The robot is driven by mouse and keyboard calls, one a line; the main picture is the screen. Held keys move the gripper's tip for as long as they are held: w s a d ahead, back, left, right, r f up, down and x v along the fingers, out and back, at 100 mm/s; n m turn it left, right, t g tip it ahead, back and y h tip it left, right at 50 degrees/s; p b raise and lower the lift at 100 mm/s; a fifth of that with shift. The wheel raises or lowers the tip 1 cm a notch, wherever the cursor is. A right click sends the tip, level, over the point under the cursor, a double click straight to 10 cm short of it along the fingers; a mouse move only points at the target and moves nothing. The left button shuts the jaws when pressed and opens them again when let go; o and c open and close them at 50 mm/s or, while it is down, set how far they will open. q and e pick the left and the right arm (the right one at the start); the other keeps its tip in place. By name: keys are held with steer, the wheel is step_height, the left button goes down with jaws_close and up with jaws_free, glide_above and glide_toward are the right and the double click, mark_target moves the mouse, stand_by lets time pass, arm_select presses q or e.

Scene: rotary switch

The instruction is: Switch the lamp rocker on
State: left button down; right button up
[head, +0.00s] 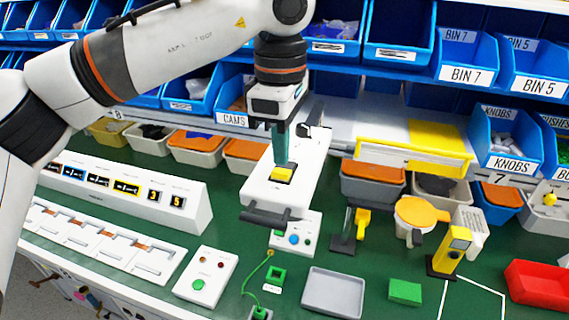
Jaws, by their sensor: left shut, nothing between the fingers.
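A white box (258,188) stands on the green bench top, with a dark bar along its front edge. A yellow rocker (282,174) sits in a dark frame on the box's top; I see no label naming it as the lamp's. My left gripper (282,164) points straight down over the rocker, shut and empty, with its teal fingers together. Its tips are right at the rocker's rear edge; I cannot tell whether they touch it. The fingers hide part of the box behind. Which way the rocker is tipped is too small to tell. My right gripper is not in view.
A button panel (296,236) stands just in front of the box, and another with a green button (206,280) at front left. A grey tray (334,292), a green block (405,291) and a yellow post (454,250) stand to the right. Blue bins (468,60) line the back.

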mark_target(281, 171)
arm_select(q)
steer(key=shift+f+b, duration=0.7)
steer(key=shift+f, duration=0.25)
stand_by(0.6)
steer(key=shift+r, duration=0.1)
steer(key=shift+r+p, duration=2.75)
steer(key=shift+r, duration=0.75)
steer(key=shift+f, duration=0.1)
